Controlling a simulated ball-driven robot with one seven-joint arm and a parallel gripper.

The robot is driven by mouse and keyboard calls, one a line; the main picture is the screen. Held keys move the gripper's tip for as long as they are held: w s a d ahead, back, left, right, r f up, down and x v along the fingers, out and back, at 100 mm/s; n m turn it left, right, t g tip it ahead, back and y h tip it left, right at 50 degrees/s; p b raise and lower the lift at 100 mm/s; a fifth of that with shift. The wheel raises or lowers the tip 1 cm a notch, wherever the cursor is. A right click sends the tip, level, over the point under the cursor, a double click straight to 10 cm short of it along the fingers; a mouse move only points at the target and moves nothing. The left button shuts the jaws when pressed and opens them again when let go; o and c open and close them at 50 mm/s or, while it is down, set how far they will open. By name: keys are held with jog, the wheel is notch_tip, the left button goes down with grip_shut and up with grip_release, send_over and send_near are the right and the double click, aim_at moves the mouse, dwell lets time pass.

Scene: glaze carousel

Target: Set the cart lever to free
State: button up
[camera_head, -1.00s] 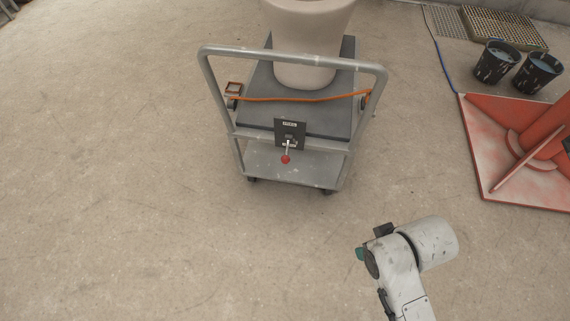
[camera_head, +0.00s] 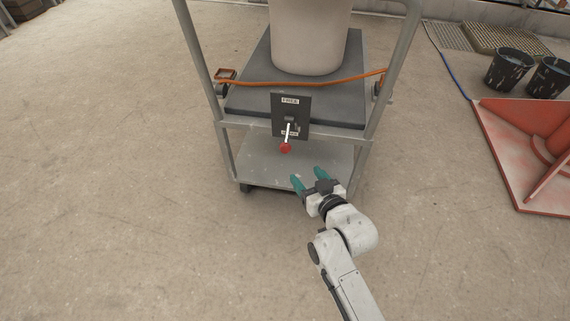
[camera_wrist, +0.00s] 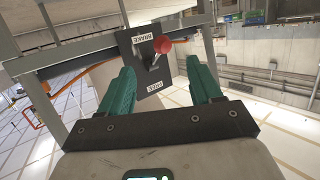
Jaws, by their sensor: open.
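The cart (camera_head: 375,110) is a grey metal trolley with a tall push handle. A dark plate (camera_head: 300,112) on its near side carries a FREE label (camera_head: 290,100) at the top and a BRAKE label (camera_wrist: 145,38), partly covered in the head view. The lever (camera_head: 288,132), with a red ball knob (camera_head: 285,148), points down toward the BRAKE end. In the wrist view the plate appears inverted, with the red knob (camera_wrist: 162,44) near BRAKE. My gripper (camera_head: 307,176) is open and empty, below and right of the knob, apart from it. Its green fingers (camera_wrist: 160,68) flank the plate in the wrist view.
A large pale vessel (camera_head: 308,40) stands on the cart's upper deck behind an orange strap (camera_head: 300,83). The handle posts rise on both sides of the plate. Black buckets (camera_head: 508,70) and a red-stained tray (camera_head: 510,165) are on the right. Floor on the left is clear.

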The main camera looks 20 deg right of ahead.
aim_at(288, 152)
jog(key=w+t+b, duration=0.1)
jog(key=w+b, duration=0.2)
jog(key=w, duration=0.1)
jog(key=w+a+f+t+b, duration=0.1)
jog(key=w+b, duration=0.2)
jog(key=w, duration=0.2)
jog(key=w+f+b, duration=0.1)
jog(key=w+b, duration=0.2)
jog(key=w, duration=0.2)
jog(key=shift+w+a+f+t+b, duration=0.2)
jog(key=shift+t+b, duration=0.1)
jog(key=shift+t, duration=0.1)
grip_shut()
